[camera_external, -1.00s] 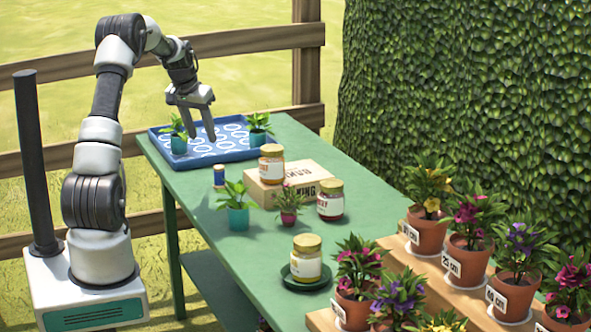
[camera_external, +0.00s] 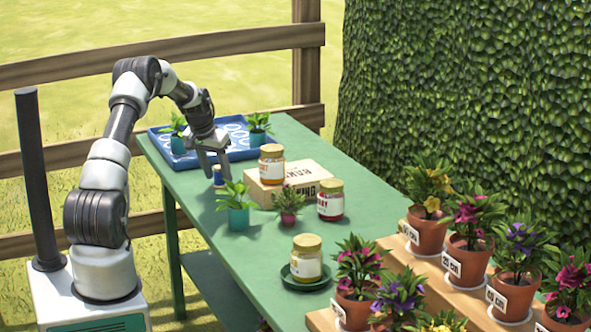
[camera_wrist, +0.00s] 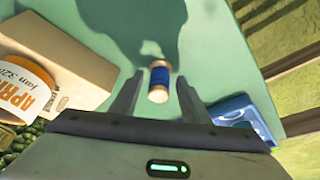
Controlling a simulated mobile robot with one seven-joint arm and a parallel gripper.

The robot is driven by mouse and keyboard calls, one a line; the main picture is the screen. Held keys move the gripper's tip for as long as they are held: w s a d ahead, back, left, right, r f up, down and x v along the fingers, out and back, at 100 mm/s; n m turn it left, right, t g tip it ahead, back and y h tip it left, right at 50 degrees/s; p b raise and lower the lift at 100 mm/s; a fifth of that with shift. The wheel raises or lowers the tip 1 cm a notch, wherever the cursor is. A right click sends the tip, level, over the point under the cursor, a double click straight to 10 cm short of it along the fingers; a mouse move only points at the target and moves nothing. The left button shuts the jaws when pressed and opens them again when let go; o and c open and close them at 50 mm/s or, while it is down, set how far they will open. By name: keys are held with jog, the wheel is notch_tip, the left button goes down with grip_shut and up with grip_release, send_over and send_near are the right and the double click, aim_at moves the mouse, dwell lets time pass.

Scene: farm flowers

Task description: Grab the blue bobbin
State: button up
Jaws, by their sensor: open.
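The blue bobbin (camera_wrist: 159,77) is a small spool with blue thread and tan ends, standing on the green table. In the wrist view it lies between the two open fingers of my gripper (camera_wrist: 157,92), with a gap on each side. In the external view the bobbin (camera_external: 218,176) shows just below my gripper (camera_external: 215,172), partly hidden by the fingers. My gripper is open and empty, pointing down. I cannot tell exactly how far the fingertips are above the table.
A cardboard box (camera_external: 262,193) with a jar (camera_external: 271,168) on it stands right of the bobbin. A teal-potted plant (camera_external: 238,214) stands close in front. The blue tray (camera_external: 240,153) with potted plants lies behind. Free table is left of the bobbin.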

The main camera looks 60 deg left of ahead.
jog(key=shift+w+a+f, duration=0.1)
jog(key=shift+w+f, duration=0.05)
jog(key=shift+f, duration=0.15)
jog(key=shift+c, duration=0.4)
